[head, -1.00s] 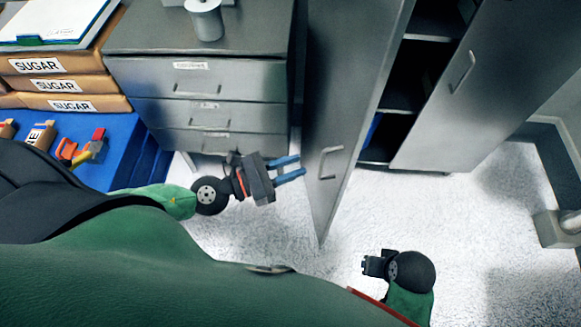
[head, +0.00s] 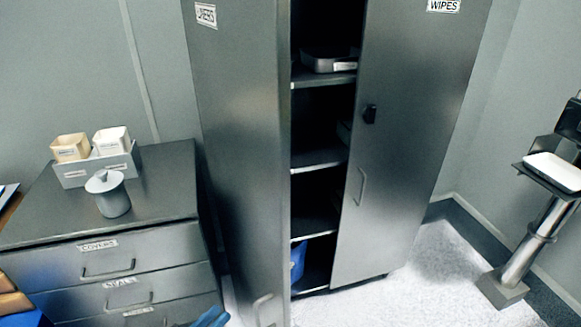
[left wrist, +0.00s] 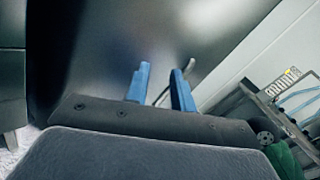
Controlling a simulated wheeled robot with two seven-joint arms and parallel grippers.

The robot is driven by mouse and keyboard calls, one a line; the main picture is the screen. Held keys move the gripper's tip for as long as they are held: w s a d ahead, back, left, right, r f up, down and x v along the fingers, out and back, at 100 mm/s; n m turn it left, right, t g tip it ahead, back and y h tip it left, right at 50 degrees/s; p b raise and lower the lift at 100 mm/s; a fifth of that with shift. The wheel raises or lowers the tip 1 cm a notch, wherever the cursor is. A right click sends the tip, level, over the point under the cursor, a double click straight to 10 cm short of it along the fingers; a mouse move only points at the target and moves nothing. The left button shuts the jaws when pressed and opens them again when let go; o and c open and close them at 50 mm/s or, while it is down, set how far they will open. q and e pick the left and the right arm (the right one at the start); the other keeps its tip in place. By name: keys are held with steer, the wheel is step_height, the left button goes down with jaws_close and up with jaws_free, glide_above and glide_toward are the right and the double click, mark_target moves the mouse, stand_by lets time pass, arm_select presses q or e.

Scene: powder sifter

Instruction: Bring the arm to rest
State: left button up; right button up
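My left gripper (head: 212,317) barely shows in the head view, as blue fingertips at the bottom edge. They are in front of the drawer cabinet, left of the open cabinet door. In the left wrist view my left gripper (left wrist: 160,88) has its two blue fingers apart with nothing between them. A grey metal door surface lies behind them; I cannot tell how near it is. The rest of the left arm is out of the head view. My right gripper is not in the head view.
The tall cabinet's left door (head: 240,130) stands open near my left gripper; its right door (head: 415,130) shows beside open shelves. The drawer cabinet (head: 165,205) carries a grey lidded canister (head: 113,200) and a caddy (head: 85,172). A pedestal scale (head: 545,190) stands right. Floor before the cabinet is clear.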

arm_select(q)
steer(key=w+a+f+n+y, duration=0.25)
steer(key=a+n+y, duration=0.45)
steer(key=n, duration=0.4)
steer(key=w+a+f+n+y, duration=0.25)
steer(key=a+n+y, duration=0.35)
steer(key=n, duration=0.5)
step_height(320, 180, down, 5)
steer(key=s+a+n+g+y, duration=0.1)
steer(key=s+n+g+y, duration=0.15)
steer(key=n+g, duration=0.2)
steer(key=s+d+f+n+g+h, duration=0.3)
steer(key=s+d+f+n+g, duration=0.1)
steer(key=s+d, duration=0.3)
steer(key=s+d+f+n+g+h, duration=0.3)
steer(key=s+d+f+n+g, duration=0.1)
steer(key=d, duration=0.5)
steer(key=s+f+n, duration=0.1)
steer(key=s+n, duration=0.1)
steer(key=s, duration=0.1)
steer(key=shift+s+d, duration=0.25)
steer(key=shift+d, duration=0.05)
steer(key=shift+p, duration=0.3)
